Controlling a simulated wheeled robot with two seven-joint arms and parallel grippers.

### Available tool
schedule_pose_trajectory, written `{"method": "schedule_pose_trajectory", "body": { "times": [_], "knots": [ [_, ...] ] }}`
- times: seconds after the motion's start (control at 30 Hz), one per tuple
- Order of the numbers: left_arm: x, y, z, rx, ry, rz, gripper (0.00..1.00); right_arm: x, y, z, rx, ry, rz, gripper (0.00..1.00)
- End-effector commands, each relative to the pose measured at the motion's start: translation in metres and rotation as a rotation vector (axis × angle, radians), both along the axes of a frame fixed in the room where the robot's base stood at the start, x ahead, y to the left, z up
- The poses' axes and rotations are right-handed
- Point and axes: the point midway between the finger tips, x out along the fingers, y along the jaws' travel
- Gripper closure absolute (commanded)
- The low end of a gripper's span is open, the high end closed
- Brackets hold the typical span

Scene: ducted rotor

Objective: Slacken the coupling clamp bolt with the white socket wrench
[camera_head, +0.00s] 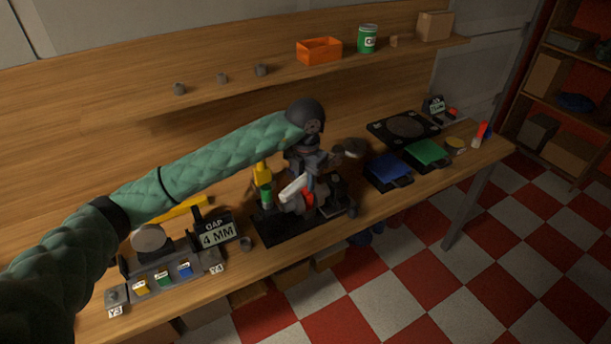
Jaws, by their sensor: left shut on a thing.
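My left arm comes in from the left, and its wrist bends down over a dark machine on a black base plate (275,228). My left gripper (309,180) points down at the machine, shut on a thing. A white piece (294,189), which looks like the white socket wrench, lies slanted right at the gripper. A red part (308,198) shows just beside it. The coupling clamp bolt is too small and too covered to make out, and I cannot tell whether the wrench sits on it. My right gripper is out of view.
Left of the machine stand a "GAP 4 MM" sign (217,233) and a block with coloured pieces. A yellow and green upright item (264,185) is close by the gripper. Blue (388,173) and green (427,153) trays lie to the right. A shelf runs above the bench.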

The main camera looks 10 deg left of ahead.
Motion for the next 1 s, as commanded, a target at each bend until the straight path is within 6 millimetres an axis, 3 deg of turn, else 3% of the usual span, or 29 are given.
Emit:
{"method": "schedule_pose_trajectory", "body": {
  "times": [0.43,1.0],
  "knots": [
    [-0.001,-0.001,-0.041,-0.001,0.002,-0.003,1.0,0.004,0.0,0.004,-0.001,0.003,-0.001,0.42],
    [-0.002,0.001,-0.044,-0.001,-0.001,-0.003,1.0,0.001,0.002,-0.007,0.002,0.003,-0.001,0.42]
  ]
}}
